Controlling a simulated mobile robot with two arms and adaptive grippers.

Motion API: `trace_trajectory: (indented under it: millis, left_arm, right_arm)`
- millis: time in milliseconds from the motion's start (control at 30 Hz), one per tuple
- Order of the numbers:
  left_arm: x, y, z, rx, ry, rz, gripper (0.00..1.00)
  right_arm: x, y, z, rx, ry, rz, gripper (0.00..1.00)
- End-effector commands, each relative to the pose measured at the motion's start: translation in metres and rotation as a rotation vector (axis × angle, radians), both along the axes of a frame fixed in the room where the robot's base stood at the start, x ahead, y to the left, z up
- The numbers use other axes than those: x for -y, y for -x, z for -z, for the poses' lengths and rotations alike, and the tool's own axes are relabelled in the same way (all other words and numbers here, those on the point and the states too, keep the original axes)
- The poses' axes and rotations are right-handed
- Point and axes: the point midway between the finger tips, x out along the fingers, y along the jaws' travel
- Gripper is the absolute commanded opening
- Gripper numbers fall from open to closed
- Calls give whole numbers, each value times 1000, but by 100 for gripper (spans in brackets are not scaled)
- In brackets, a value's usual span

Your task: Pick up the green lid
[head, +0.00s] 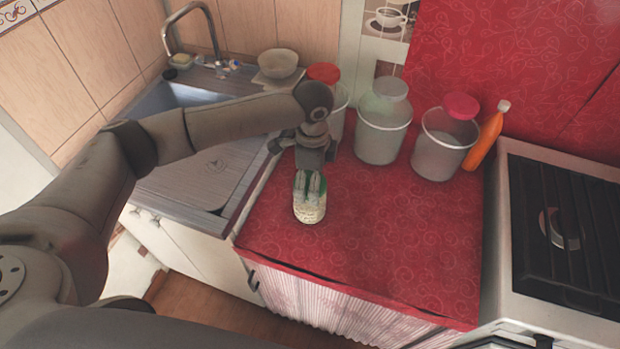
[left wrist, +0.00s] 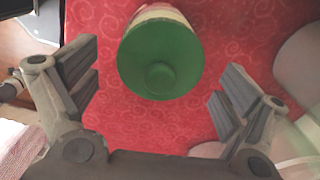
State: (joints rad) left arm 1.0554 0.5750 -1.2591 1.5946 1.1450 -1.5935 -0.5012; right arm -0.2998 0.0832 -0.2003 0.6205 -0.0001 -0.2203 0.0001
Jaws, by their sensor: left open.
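The green lid (left wrist: 150,52), round with a small knob, sits on top of a jar with pale contents (head: 309,208) on the red counter. My left gripper (head: 312,160) is over the jar and partly hides the lid in the head view. In the left wrist view, the left gripper (left wrist: 157,75) is open, with one finger on each side of the lid and a gap between each finger and the lid. Nothing is held. My right gripper is not in view.
Several pale containers stand behind on the red counter (head: 390,240), including one with a grey-green lid (head: 380,140) and one with a pink lid (head: 440,150). An orange bottle (head: 484,140) and a stove (head: 560,230) are at the right. A sink (head: 185,95) is at the left. The front of the counter is clear.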

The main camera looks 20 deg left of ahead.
Motion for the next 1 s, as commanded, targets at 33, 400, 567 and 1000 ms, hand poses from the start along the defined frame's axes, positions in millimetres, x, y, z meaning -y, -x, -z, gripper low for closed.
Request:
trace_trajectory:
  millis: [33, 400, 567, 1000]
  left_arm:
    - [0, 0, 2, 1, 1, 0, 95]
    - [0, 0, 2, 2, 1, 0, 74]
    - [0, 0, 2, 2, 1, 0, 56]
    - [0, -1, -3, 2, 1, 0, 56]
  right_arm:
    - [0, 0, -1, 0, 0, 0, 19]
    - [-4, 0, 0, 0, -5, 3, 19]
    - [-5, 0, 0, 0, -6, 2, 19]
    - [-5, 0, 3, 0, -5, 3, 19]
